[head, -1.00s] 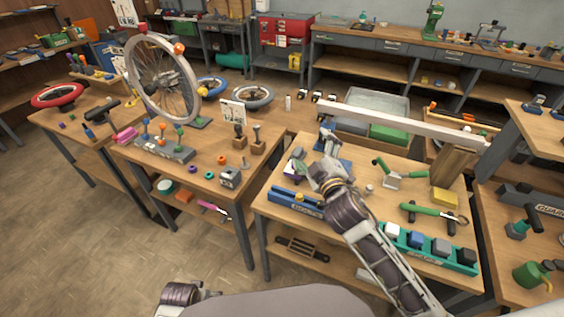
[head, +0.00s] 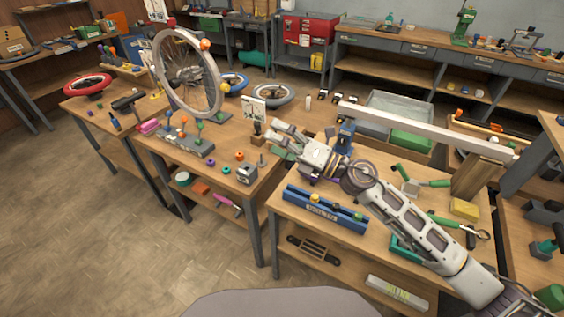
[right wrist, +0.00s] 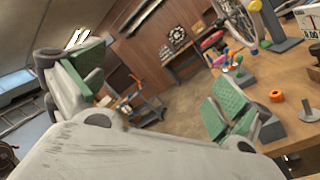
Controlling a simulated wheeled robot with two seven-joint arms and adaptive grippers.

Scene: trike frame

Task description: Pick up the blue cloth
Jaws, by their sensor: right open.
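I cannot clearly make out a blue cloth in either view. My right gripper (head: 277,141) is open and empty. It reaches left from the right-hand bench, over the gap toward the right edge of the middle bench. In the right wrist view its green-padded fingers (right wrist: 160,88) are spread wide, with floor and distant furniture between them. My left gripper is not in view. My right arm hides part of the right-hand bench.
A blue bolts tray (head: 325,208) lies at the front of the right-hand bench, near a blue vise (head: 344,138). A wooden block (head: 257,138), an orange ring (head: 239,156) and a spoked wheel (head: 187,75) are on the middle bench. A long pale beam (head: 430,131) spans behind.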

